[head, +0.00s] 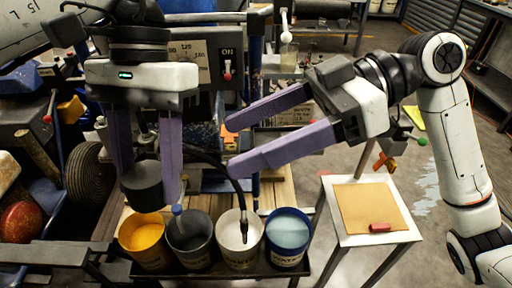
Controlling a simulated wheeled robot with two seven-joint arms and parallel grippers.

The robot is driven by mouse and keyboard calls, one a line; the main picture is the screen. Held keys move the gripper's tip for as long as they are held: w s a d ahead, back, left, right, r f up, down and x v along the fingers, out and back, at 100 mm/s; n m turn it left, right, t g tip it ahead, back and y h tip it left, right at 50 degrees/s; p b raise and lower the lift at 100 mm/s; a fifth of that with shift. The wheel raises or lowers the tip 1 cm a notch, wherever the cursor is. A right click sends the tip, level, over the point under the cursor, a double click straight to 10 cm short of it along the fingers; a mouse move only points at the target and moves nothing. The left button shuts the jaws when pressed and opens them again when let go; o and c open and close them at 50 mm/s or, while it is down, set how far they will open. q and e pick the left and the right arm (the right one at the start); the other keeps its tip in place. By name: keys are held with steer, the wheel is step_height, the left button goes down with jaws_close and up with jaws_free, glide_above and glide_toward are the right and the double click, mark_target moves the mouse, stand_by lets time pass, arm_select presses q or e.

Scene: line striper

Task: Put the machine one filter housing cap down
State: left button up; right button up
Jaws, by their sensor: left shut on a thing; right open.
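The filter housing cap (142,187) is a dark grey cylinder in the head view, left of centre. My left gripper (145,180) points down and is shut on it, one purple finger at each side. The cap looks held up, behind and above the yellow bucket; I cannot tell whether it touches anything below. My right gripper (233,146) is open and empty, its purple fingers pointing left near the centre of the view.
Yellow (143,262), dark grey (188,264), white (240,261) and blue (287,259) buckets stand on a dark bench. A hose hangs into the white one. A small white table (335,213) at right bears a tan mat (372,205) and red block (380,227). A wheel (90,174) is at left.

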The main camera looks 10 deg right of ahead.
steer(key=x, duration=1.2)
steer(key=shift+r, duration=0.1)
steer(key=c, duration=1)
arm_select(q)
steer(key=o, duration=1.2)
steer(key=shift+d, duration=0.1)
arm_select(e)
steer(key=shift+c, duration=0.5)
steer(key=shift+w, duration=0.1)
arm_select(q)
steer(key=shift+r, duration=0.1)
